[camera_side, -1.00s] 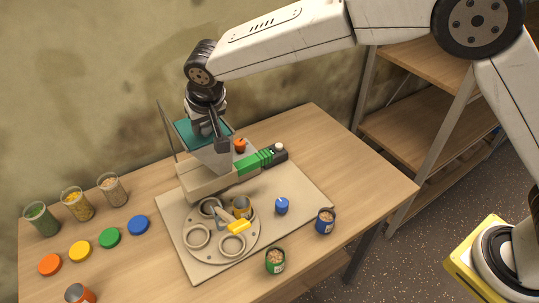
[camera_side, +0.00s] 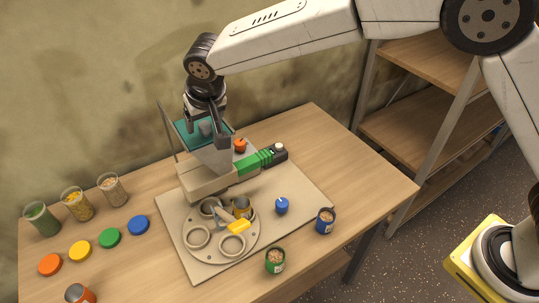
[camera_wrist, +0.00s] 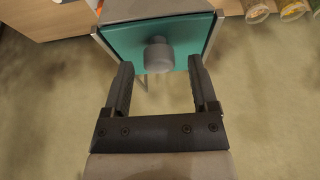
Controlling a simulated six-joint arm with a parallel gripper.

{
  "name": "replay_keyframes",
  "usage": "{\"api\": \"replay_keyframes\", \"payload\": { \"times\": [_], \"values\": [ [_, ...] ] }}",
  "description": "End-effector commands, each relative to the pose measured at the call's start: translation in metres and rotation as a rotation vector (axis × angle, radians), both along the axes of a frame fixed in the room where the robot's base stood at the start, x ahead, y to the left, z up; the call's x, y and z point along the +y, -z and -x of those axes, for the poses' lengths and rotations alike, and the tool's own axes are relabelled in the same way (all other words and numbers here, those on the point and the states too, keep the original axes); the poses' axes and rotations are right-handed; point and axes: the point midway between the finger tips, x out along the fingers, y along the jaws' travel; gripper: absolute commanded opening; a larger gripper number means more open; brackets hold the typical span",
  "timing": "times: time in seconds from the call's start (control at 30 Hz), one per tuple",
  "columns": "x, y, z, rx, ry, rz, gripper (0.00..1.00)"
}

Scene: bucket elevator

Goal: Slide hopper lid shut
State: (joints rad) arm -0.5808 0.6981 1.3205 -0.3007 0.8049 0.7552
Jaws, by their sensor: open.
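The hopper (camera_side: 214,157) is a grey tapered box on a beige base, standing at the back of the plate. Its teal lid (camera_side: 183,128) lies at the top and has a grey knob (camera_side: 206,128). The wrist view shows the lid (camera_wrist: 122,41) and the knob (camera_wrist: 158,56) close up. My gripper (camera_wrist: 160,65) is open, with its jaws on either side of the knob's line and not closed on it. In the side view my gripper (camera_side: 205,111) is just above the lid. Whether the jaws touch the lid, and how far it covers the hopper, I cannot tell.
A thin upright post (camera_side: 166,128) stands left of the hopper. A green ribbed part (camera_side: 255,161) is to its right. A round turntable (camera_side: 216,258) with cup rings and a yellow-handled part is in front. Jars and coloured discs stand at left.

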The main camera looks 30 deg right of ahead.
Motion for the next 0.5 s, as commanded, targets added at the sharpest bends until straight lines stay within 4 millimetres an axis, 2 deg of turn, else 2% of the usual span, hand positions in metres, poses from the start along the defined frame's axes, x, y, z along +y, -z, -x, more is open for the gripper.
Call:
{"api": "replay_keyframes", "payload": {
  "times": [0.5],
  "values": [
    [0.000, -0.034, 0.015, 0.001, -0.001, 0.000, 0.75]
  ]
}}
